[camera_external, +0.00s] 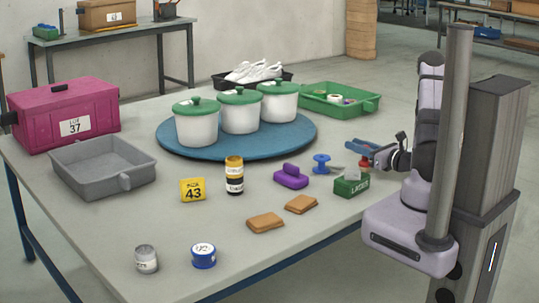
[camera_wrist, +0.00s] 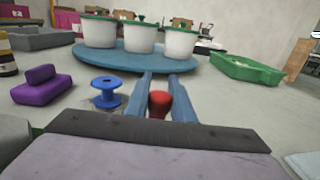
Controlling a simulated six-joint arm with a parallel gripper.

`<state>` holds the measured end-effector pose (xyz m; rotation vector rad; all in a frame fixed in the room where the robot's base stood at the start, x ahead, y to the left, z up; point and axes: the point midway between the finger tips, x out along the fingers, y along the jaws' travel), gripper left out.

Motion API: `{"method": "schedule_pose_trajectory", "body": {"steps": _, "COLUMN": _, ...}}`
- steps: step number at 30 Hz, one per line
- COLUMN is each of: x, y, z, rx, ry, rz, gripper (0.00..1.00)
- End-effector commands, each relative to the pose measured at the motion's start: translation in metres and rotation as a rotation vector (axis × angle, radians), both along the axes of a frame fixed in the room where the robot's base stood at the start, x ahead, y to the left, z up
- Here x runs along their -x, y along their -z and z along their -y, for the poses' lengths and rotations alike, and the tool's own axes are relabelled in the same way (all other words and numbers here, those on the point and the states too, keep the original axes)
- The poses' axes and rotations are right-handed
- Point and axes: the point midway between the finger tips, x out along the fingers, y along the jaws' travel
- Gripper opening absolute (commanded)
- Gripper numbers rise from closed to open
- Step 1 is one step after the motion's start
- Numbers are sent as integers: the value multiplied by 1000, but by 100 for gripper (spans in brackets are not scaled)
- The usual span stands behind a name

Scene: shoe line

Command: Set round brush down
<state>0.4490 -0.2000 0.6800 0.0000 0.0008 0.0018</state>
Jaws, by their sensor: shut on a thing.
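My gripper (camera_external: 356,149) reaches in from the right above the table, just right of the blue spool. In the wrist view my gripper (camera_wrist: 160,82) shows two blue fingers pointing towards the round blue mat, shut on the round brush. A small red spot of the round brush (camera_external: 364,163) shows below the fingers in the external view. I cannot tell whether it touches the table.
A blue spool (camera_external: 321,163), a purple block (camera_external: 291,177) and a green LACES box (camera_external: 351,184) stand close by. White pots with green lids (camera_external: 240,112) stand on a blue round mat (camera_external: 180,148). A green tray (camera_external: 370,105) lies behind. Brown pads (camera_external: 265,222) lie in front.

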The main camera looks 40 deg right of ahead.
Motion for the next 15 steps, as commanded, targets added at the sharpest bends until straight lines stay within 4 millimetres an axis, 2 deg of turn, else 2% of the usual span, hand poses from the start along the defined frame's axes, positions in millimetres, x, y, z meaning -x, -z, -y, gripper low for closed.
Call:
{"method": "schedule_pose_trajectory", "body": {"steps": 11, "x": 0, "y": 4, "z": 0, "rx": 0, "ry": 0, "rz": 1, "gripper": 0}}
{"method": "schedule_pose_trajectory", "body": {"steps": 12, "x": 0, "y": 3, "z": 0, "rx": 0, "ry": 0, "rz": 1, "gripper": 27}}
{"method": "schedule_pose_trajectory", "body": {"steps": 14, "x": 0, "y": 3, "z": 0, "rx": 0, "ry": 0, "rz": 1, "gripper": 41}}
{"method": "schedule_pose_trajectory", "body": {"steps": 15, "x": 0, "y": 3, "z": 0, "rx": 0, "ry": 0, "rz": 1, "gripper": 41}}
